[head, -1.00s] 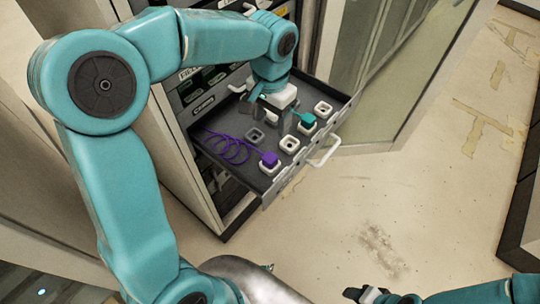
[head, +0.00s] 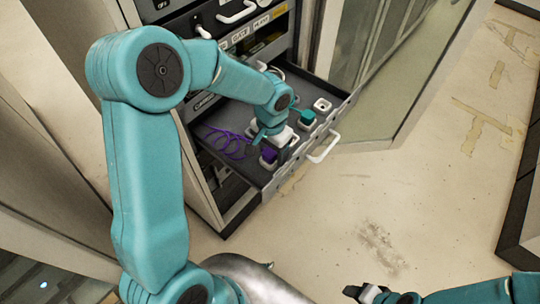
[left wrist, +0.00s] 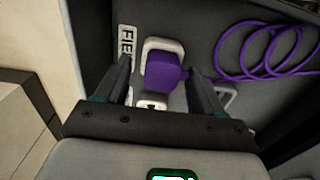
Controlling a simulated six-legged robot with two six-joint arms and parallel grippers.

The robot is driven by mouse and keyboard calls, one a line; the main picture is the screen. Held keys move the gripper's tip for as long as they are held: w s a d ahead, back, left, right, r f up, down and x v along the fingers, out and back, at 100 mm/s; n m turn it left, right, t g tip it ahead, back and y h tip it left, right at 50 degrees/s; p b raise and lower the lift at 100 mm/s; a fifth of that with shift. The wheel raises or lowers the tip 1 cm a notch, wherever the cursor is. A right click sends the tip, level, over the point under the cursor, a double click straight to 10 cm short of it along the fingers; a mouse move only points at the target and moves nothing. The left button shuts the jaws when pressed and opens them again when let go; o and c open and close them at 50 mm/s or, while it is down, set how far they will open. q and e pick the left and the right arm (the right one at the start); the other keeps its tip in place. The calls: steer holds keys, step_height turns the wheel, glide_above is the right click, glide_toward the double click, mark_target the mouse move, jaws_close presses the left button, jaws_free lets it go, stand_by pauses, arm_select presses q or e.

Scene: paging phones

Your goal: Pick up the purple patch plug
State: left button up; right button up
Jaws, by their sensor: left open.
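The purple patch plug (head: 269,154) sits in a white-rimmed socket at the front left of the open drawer (head: 235,178). A coiled purple cord (head: 228,143) runs from it across the drawer floor. My left gripper (head: 270,146) is open and reaches down over the plug, hiding part of it. In the left wrist view the plug (left wrist: 163,72) shows between the two open fingers (left wrist: 160,85), and I cannot tell whether they touch it. My right gripper (head: 367,292) is at the bottom edge, away from the drawer; its jaws are unclear.
A teal plug (head: 307,117) sits in another socket, and an empty white socket (head: 322,104) lies farther back. The drawer handle (head: 325,149) sticks out at the front. A cabinet door (head: 395,90) stands open at right. The floor (head: 430,190) beyond is clear.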

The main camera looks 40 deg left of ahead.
arm_select(q)
steer(key=shift+s+r, duration=0.1)
steer(key=c, duration=1)
steer(key=shift+c, duration=0.7)
